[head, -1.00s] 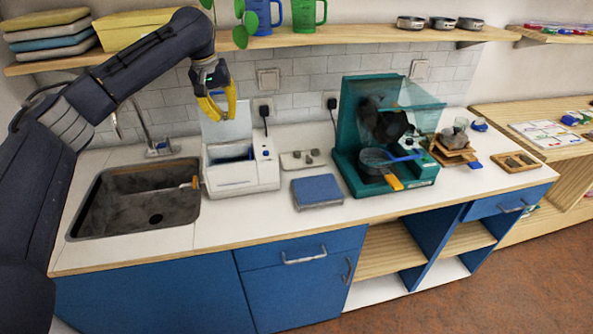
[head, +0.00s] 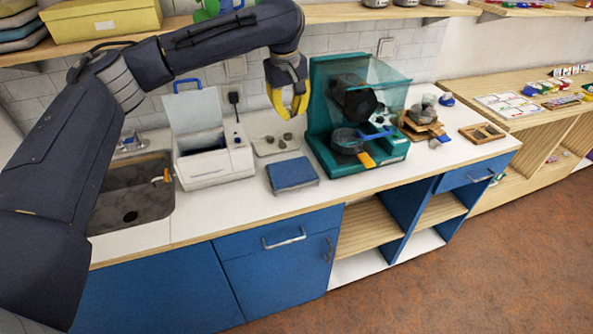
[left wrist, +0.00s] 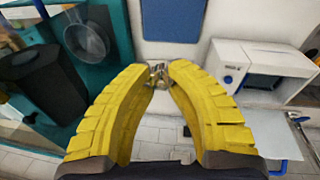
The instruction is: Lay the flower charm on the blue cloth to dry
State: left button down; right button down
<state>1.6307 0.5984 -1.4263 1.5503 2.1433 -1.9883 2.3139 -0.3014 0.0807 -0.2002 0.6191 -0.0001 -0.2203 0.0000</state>
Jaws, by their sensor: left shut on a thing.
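My left gripper (head: 290,112) has yellow fingers and is in the air above the counter, just left of the teal machine. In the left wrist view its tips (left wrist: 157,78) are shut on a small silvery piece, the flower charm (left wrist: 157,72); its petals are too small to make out. The blue cloth (head: 292,174) lies flat and bare on the counter, lower than the gripper and nearer the front edge. It also shows at the top of the left wrist view (left wrist: 173,20). My right gripper is not in view.
A white cleaner (head: 213,164) with its lid up stands left of the cloth. A small white tray (head: 262,150) with several grey pieces lies behind the cloth. The teal machine (head: 385,162) with a pan stands to the right. A sink (head: 135,200) is at the left.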

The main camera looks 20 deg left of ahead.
aim_at(292, 170)
pick_arm(q)
jog(key=shift+f, duration=0.35)
notch_tip(292, 170, down, 19)
jog(key=shift+f, duration=0.1)
dwell(0.4)
jog(key=shift+f, duration=0.2)
jog(key=c, duration=1.6)
grip_release()
jog(key=r, duration=0.4)
jog(key=s+r, duration=0.1)
jog(key=r, duration=0.3)
jog(key=s+r, duration=0.1)
jog(key=r, duration=0.3)
jog(key=shift+a+r, duration=0.1)
jog(key=shift+a, duration=0.05)
